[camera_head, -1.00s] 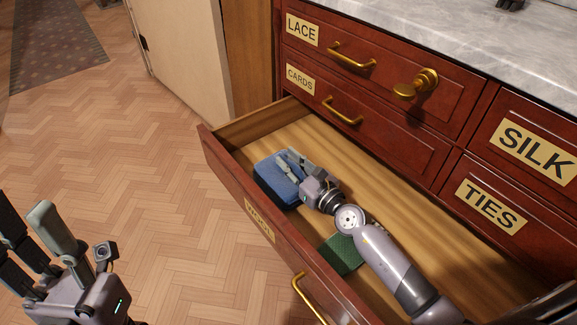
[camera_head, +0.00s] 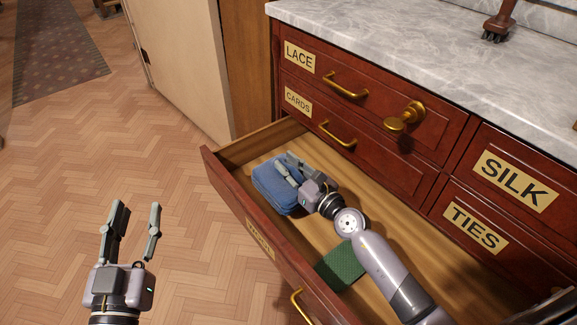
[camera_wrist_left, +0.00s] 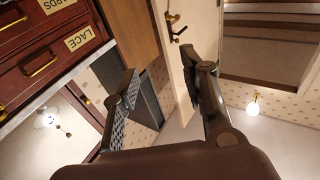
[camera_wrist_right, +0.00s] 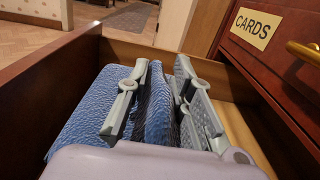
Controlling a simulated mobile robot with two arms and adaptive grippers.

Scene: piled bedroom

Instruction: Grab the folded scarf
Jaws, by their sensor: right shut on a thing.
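The folded scarf (camera_head: 272,188) is a blue, knitted-looking bundle in the far left end of the open wooden drawer (camera_head: 232,192). My right gripper (camera_head: 284,168) reaches into the drawer over it. In the right wrist view the fingers (camera_wrist_right: 158,100) are shut on a raised fold of the blue scarf (camera_wrist_right: 92,112), with more of it lying left of the fingers. The scarf still appears to be inside the drawer. My left gripper (camera_head: 134,230) is open and empty above the floor, left of the drawer. It also shows open in the left wrist view (camera_wrist_left: 165,85).
A green folded cloth (camera_head: 341,265) lies in the drawer beside my right forearm. Closed LACE, CARDS, SILK and TIES drawers stand behind, with brass handles (camera_head: 345,86) and a brass knob (camera_head: 404,118). A marble top (camera_head: 400,45) lies above.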

